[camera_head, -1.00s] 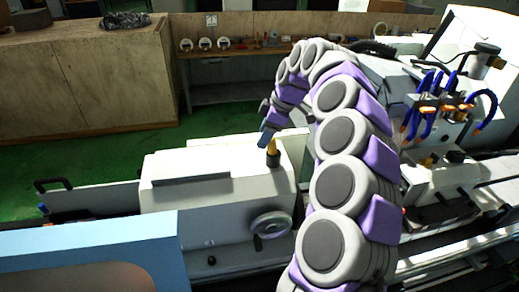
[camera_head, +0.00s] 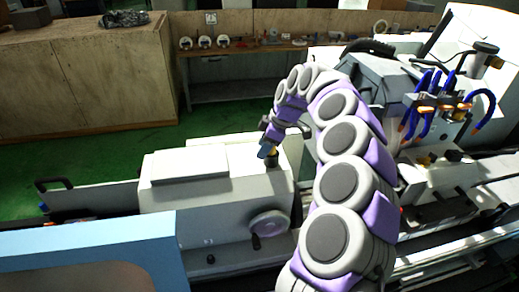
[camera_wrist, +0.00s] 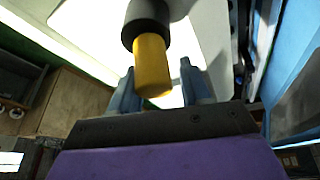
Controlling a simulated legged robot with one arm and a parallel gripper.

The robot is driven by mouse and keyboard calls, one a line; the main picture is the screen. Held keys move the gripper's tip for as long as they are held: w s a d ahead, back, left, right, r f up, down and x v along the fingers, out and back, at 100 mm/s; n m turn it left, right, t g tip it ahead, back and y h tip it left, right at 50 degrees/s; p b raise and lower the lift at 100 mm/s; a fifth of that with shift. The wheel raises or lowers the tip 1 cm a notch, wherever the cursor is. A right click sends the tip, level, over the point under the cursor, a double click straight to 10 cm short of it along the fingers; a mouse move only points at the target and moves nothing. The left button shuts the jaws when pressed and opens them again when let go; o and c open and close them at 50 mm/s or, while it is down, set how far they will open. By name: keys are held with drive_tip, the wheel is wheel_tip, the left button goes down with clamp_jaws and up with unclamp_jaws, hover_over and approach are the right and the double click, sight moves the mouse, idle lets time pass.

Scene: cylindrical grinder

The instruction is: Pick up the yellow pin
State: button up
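The yellow pin (camera_wrist: 152,68) shows large in the wrist view, with its other end in a black collar (camera_wrist: 146,20). In the head view the pin (camera_head: 271,149) stands upright in the black collar (camera_head: 273,161) on top of the white machine housing (camera_head: 225,196), partly hidden by my gripper. My gripper (camera_head: 264,151) is beside the pin, pointing down. In the wrist view my gripper (camera_wrist: 160,88) is open, with its two blue-grey fingers apart. The pin's free end appears between them, close to the left finger, with a gap to the right one.
A handwheel (camera_head: 269,223) is on the housing's front. A blue-framed panel (camera_head: 90,242) is at the lower left. A grinder head with blue hoses (camera_head: 430,100) stands to the right. A workbench (camera_head: 240,54) with parts is behind, with green floor (camera_head: 90,155) between.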

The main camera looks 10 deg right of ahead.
drive_tip(key=d, duration=0.4)
drive_tip(key=shift+c, duration=1.4)
drive_tip(key=shift+d, duration=0.3)
drive_tip(key=shift+c, duration=0.8)
drive_tip(key=shift+s, duration=0.1)
drive_tip(key=shift+c, duration=0.7)
drive_tip(key=a, duration=0.3)
drive_tip(key=shift+a, duration=0.4)
clamp_jaws()
drive_tip(key=shift+d, duration=0.45)
drive_tip(key=r+p, duration=0.1)
drive_tip(key=r, duration=0.2)
drive_tip(key=r+p, duration=0.2)
drive_tip(key=r, duration=0.1)
drive_tip(key=r+p, duration=0.1)
drive_tip(key=r, duration=0.3)
drive_tip(key=shift+w+d+r, duration=0.1)
drive_tip(key=shift+w+d, duration=0.1)
drive_tip(key=shift+d, duration=0.1)
drive_tip(key=shift+a+r+p, duration=0.25)
drive_tip(key=shift+r+p, duration=0.5)
drive_tip(key=shift+r, duration=0.15)
wheel_tip(320, 180, up, 4)
drive_tip(key=r+p, duration=0.1)
drive_tip(key=p, duration=0.1)
hover_over(278, 152)
drive_tip(key=a, duration=0.3)
drive_tip(key=shift+d+f, duration=0.2)
drive_tip(key=shift+f, duration=0.05)
